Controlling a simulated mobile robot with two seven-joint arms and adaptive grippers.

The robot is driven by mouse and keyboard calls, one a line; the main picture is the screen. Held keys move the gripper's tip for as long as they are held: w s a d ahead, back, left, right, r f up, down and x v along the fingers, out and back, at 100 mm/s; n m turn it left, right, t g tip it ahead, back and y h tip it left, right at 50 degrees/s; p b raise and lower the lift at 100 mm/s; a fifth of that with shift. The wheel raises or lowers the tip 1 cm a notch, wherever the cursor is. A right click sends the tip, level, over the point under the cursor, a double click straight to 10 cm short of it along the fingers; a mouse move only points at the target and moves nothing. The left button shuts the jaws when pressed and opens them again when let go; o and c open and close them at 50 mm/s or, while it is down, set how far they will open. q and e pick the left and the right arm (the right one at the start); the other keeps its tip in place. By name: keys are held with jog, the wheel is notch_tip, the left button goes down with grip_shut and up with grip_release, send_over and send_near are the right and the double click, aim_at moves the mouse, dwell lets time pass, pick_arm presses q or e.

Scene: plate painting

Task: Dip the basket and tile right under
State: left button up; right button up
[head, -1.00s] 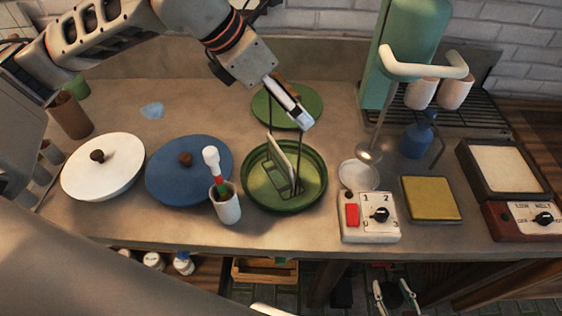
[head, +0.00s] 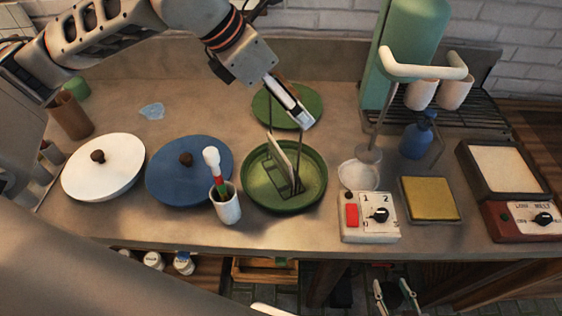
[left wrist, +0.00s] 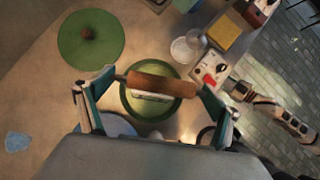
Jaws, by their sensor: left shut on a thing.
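My left gripper (head: 297,119) is shut on the brown handle (left wrist: 160,84) of the wire basket (head: 272,176), above the green bowl (head: 318,178). The basket hangs down inside the bowl's rim. A pale flat tile (head: 281,160) stands tilted in it, and its pale edge shows below the handle in the left wrist view (left wrist: 152,97). I cannot tell how deep the tile sits in the green glaze. My right gripper (head: 396,292) is low in front of the bench, with its fingertips apart and empty.
A green lid (head: 272,105) lies behind the bowl. A blue lid (head: 165,172), a white lid (head: 120,175) and a cup with a brush (head: 228,209) stand to the left. A switch box (head: 369,228), glass dish (head: 357,177) and yellow pad (head: 430,198) are to the right.

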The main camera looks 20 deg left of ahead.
pick_arm(q)
jog(key=shift+r+p, duration=1.65)
jog(key=shift+r, duration=1.85)
jog(key=shift+f, duration=0.1)
